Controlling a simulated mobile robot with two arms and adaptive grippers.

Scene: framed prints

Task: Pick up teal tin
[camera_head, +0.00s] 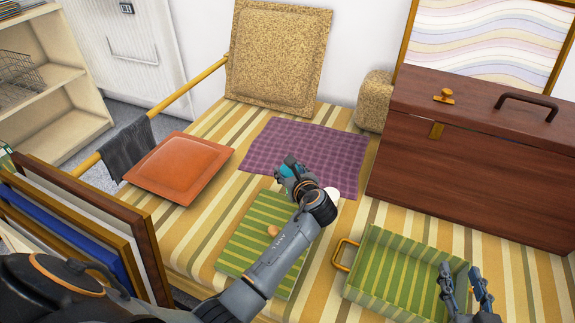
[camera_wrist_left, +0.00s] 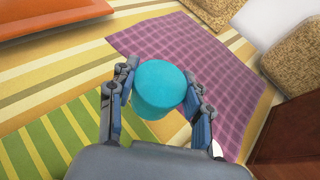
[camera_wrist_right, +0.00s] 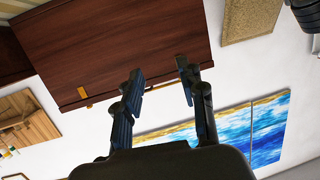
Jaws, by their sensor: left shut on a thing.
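The teal tin (camera_wrist_left: 160,88) is a round cylinder between the two fingers of my left gripper (camera_wrist_left: 158,95) in the left wrist view. The fingers are shut on its sides. In the head view a small part of the tin (camera_head: 286,172) shows at my left gripper (camera_head: 291,170), over the near edge of the purple checked cloth; the rest is hidden by the gripper. I cannot tell whether the tin touches the surface below. My right gripper (camera_head: 466,278) is open and empty above the green striped tray. It also shows open in the right wrist view (camera_wrist_right: 160,85).
A green striped tray (camera_head: 368,290) with a yellow handle stands at front right. A green striped lid-like panel (camera_head: 240,245) lies under my left arm. The purple cloth (camera_head: 330,150), an orange cushion (camera_head: 180,165) and a large brown chest (camera_head: 470,170) surround the gripper.

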